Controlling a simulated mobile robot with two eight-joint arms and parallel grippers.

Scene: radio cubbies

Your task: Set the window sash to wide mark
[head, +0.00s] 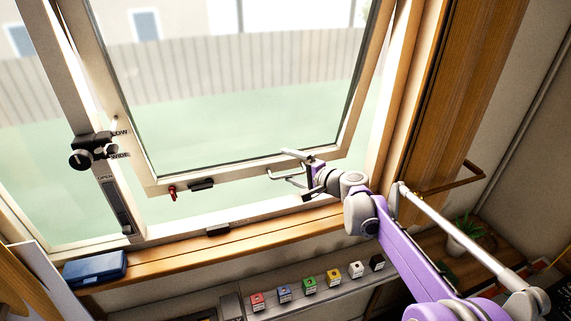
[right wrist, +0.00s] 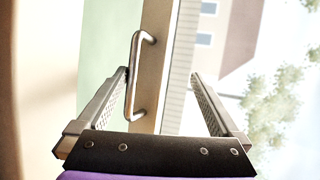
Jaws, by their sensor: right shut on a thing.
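The window sash (head: 230,166) is tilted open, with its bottom rail out from the frame. A metal bar handle (head: 284,174) sits on that rail. My right gripper (head: 296,168) is at the handle, its jaws shut on the sash. In the right wrist view the handle (right wrist: 134,80) and rail (right wrist: 152,70) lie between the two fingers. A LOW label (head: 120,132) and a WIDE label (head: 120,155) stand on the left frame post beside a black knob (head: 80,158). My left gripper is not in view.
A red latch (head: 172,192) and a dark catch (head: 202,184) are on the bottom rail. A blue case (head: 95,268) lies on the left of the wooden sill (head: 190,249). Several coloured small boxes (head: 309,284) line a ledge below. A plant (head: 462,235) stands at right.

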